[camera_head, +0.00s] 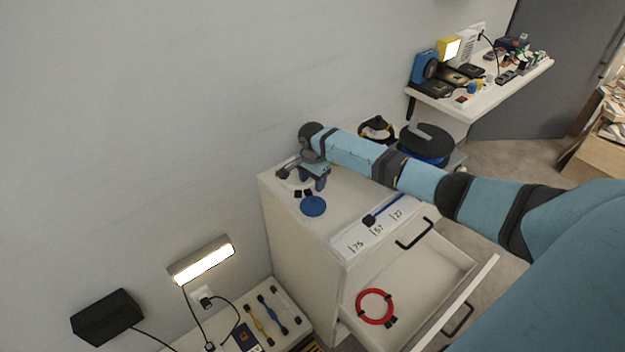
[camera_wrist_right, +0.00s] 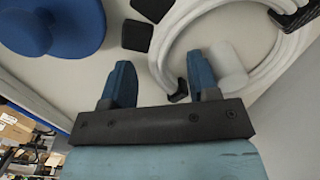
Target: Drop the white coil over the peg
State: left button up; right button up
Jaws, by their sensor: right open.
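The white coil (camera_wrist_right: 164,45) lies on the white cabinet top, right of centre in the wrist view, with black ties on it. In the head view it is mostly hidden by my right gripper (camera_head: 312,185). The gripper's two blue fingers (camera_wrist_right: 160,78) are apart, with the right finger overlapping the coil's near edge and the left finger outside it. Whether they touch the coil I cannot tell. A blue round base (camera_head: 313,206) with a blue post, seen as the peg (camera_wrist_right: 25,32) in the wrist view, stands beside the coil. My left gripper is not in view.
The cabinet's open drawer (camera_head: 412,282) holds a red coil (camera_head: 361,307). A black spool (camera_head: 428,140) stands behind my right arm.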

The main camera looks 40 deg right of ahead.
notch_tip(320, 180, up, 14)
jog(key=p, duration=0.1)
jog(key=shift+p, duration=0.4)
jog(key=shift+f, duration=0.1)
